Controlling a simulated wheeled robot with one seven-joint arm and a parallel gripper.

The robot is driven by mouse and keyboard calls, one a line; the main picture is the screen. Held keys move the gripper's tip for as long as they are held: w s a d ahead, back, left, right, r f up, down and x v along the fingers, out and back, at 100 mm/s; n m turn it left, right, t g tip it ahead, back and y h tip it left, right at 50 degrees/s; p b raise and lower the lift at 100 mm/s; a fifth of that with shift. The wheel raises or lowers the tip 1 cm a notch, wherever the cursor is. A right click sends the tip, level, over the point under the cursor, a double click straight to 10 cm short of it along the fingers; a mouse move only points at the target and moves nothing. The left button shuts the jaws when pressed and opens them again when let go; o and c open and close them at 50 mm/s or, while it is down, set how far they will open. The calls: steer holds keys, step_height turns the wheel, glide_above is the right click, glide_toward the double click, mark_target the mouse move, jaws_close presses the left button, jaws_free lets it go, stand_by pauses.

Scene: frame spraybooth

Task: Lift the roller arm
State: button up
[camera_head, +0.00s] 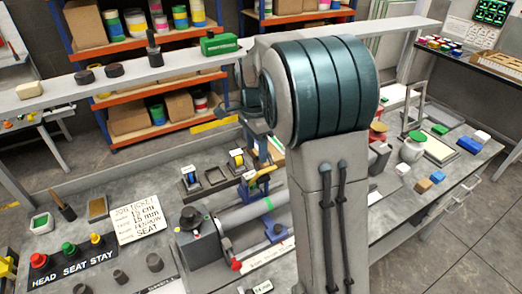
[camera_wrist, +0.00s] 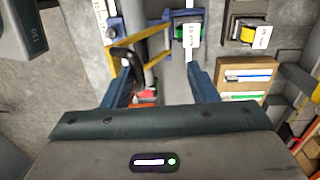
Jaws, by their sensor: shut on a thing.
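The roller arm appears to be the yellow frame (camera_wrist: 153,46) with a black curved handle (camera_wrist: 124,56) in the wrist view. It also shows as a yellow piece (camera_head: 262,174) above the bench in the head view. My gripper (camera_wrist: 164,82) is over it, with its blue fingers well apart and the black handle against the left finger. It is shut on the roller arm, though the exact contact is hard to see. A grey tube (camera_head: 238,217) with a green band lies below.
A black-topped machine unit (camera_head: 192,220) stands at the tube's left end. A job ticket (camera_head: 138,219) and red, green and yellow buttons (camera_head: 68,249) are at the left. A pale beam (camera_head: 150,75) crosses behind. Coloured blocks (camera_head: 437,177) and a pot (camera_head: 411,150) occupy the right bench.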

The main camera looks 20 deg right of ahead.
steer(key=shift+s+r, duration=0.1)
steer(key=shift+c, duration=0.3)
steer(key=shift+d, duration=0.1)
step_height(320, 180, up, 14)
steer(key=p, duration=0.2)
steer(key=shift+w+f, duration=0.2)
steer(key=shift+w, duration=0.1)
steer(key=shift+d, duration=0.1)
stand_by(0.4)
